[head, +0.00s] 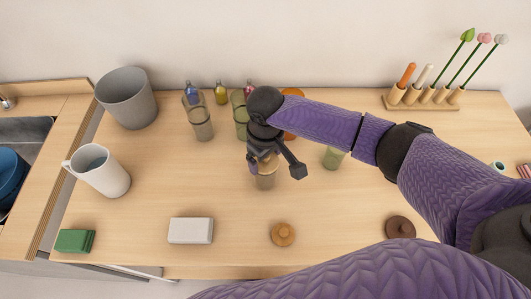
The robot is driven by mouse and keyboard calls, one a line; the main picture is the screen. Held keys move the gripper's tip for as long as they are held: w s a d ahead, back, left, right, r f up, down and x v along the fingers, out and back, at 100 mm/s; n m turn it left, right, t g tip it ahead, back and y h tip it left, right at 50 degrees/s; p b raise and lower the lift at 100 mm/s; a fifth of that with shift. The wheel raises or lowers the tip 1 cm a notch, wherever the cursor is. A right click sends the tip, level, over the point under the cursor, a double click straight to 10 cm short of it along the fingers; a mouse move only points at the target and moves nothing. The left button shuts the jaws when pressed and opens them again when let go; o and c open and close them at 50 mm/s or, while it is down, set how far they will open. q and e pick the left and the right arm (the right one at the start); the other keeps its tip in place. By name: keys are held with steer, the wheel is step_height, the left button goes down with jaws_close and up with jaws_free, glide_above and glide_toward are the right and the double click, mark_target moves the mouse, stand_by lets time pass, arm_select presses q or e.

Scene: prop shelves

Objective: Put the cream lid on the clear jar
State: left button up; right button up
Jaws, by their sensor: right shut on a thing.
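My right gripper (275,168) reaches in from the right, pointing down over the middle of the table. It is shut on a small pale thing that looks like the cream lid (267,158), mostly hidden by the fingers. The clear jar (265,181) stands upright directly below, its top partly covered by the gripper. I cannot tell whether the lid rests on the rim or is just above it. My left gripper is out of view.
A tan lid (283,234) and a brown lid (400,227) lie in front. Other jars, a smoky one (201,124) and a green one (333,157), stand near the arm. A white pitcher (100,170), white block (190,230) and green sponge (75,241) sit left.

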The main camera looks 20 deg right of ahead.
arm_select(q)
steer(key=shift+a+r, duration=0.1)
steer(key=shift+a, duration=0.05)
arm_select(e)
steer(key=shift+f, duration=0.1)
stand_by(0.3)
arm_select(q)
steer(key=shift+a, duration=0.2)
arm_select(e)
steer(key=shift+f, duration=0.2)
arm_select(q)
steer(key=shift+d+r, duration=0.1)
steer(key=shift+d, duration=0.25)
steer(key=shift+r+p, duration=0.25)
steer(key=shift+p, duration=0.15)
arm_select(e)
steer(key=shift+f, duration=0.1)
